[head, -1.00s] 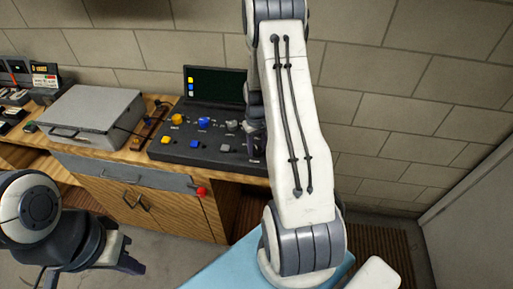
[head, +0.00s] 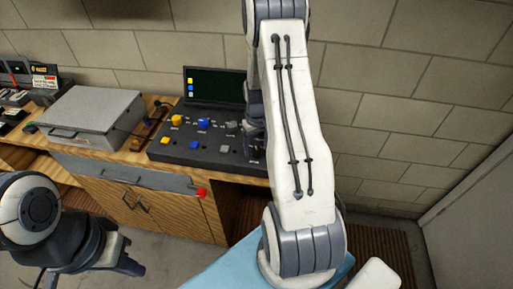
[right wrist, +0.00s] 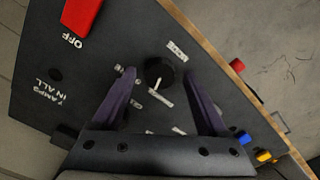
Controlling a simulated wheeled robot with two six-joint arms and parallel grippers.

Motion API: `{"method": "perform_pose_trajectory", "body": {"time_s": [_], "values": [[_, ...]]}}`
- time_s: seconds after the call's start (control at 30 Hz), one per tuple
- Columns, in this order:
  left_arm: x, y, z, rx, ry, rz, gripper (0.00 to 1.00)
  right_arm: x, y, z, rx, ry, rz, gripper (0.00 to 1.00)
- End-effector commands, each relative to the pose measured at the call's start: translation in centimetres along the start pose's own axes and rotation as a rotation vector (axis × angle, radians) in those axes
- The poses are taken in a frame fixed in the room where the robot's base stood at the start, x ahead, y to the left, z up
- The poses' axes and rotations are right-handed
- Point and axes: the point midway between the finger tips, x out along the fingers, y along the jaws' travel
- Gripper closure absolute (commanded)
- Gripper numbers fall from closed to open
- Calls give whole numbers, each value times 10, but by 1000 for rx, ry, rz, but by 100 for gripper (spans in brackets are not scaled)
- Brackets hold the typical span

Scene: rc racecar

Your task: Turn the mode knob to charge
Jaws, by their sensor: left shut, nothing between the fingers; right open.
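The mode knob, a round black knob (right wrist: 158,72) with a white pointer line, is on the dark sloping control panel (right wrist: 60,115). My right gripper (right wrist: 166,80) is open, with one finger on each side of the knob in the right wrist view. I cannot tell whether the fingers touch it. In the head view, my right arm hides the knob and most of this gripper. My left gripper (head: 134,268) is shut and empty at lower left, away from the console.
The black console (head: 175,155) on the wooden bench has yellow, blue and grey controls and a dark screen (head: 218,85). A red switch (right wrist: 82,14) marked OFF is near the knob. A grey metal box (head: 92,108) stands left of the console.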

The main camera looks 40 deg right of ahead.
Motion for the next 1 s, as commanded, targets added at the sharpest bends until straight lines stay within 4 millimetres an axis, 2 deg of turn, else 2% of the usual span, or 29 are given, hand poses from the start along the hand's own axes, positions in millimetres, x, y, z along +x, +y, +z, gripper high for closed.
{"method": "perform_pose_trajectory", "body": {"time_s": [0.3,0.5,0.7,1.0], "values": [[16,-1,1,1,0,0,100,-58,1,-1,0,8,3,24],[21,-2,1,1,0,0,100,-88,1,-1,0,5,2,24],[22,-2,1,1,0,0,100,-99,0,0,0,2,1,24],[22,-2,1,1,0,0,100,-99,0,0,0,1,1,24]]}}
